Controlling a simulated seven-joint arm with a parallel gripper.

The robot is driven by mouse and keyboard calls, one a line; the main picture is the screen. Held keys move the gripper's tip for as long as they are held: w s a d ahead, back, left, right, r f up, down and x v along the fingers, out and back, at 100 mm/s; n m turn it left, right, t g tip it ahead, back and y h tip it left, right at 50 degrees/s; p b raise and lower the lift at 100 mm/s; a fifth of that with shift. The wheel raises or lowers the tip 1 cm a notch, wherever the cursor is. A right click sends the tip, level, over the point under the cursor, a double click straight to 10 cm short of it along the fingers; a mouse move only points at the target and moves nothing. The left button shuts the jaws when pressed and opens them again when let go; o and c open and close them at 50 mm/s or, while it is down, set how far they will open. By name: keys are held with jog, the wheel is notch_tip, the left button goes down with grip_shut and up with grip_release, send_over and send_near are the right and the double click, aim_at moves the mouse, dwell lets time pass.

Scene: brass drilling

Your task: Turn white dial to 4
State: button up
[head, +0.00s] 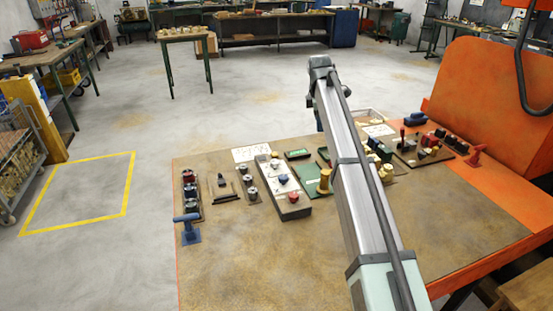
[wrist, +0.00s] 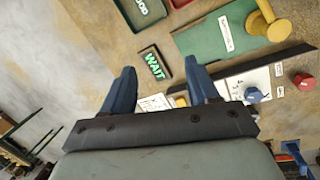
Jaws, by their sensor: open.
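A long pale panel (head: 282,185) on the bench carries a row of dials in the head view. The far one looks white or grey (head: 275,163), the middle one is blue (head: 283,179) and the near one is red (head: 293,197). The wrist view shows the blue dial (wrist: 253,95) and the red dial (wrist: 303,81); the white dial cannot be made out there, with my fingers covering part of the panel. My gripper (wrist: 159,67) is open, its two blue fingers apart with no object gripped.
A small "WAIT" sign (wrist: 154,62) shows between the fingertips. A green plate (wrist: 222,35) with a yellow knob (wrist: 267,25) lies beside the panel. Other control blocks stand on both sides. The front of the bench (head: 245,262) is clear.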

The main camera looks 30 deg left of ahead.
aim_at(276, 161)
jog(key=s+a+r+n+g, duration=0.1)
jog(key=s+a+n+g, duration=0.25)
jog(key=s+a, duration=0.85)
jog(key=shift+t, duration=0.45)
jog(key=f, duration=0.4)
jog(key=d+f, duration=0.1)
jog(key=f, duration=0.8)
jog(key=shift+s+d, duration=0.15)
jog(key=shift+s, duration=0.2)
jog(key=shift+c, duration=0.4)
jog(key=c, duration=1)
jog(key=shift+o, duration=0.2)
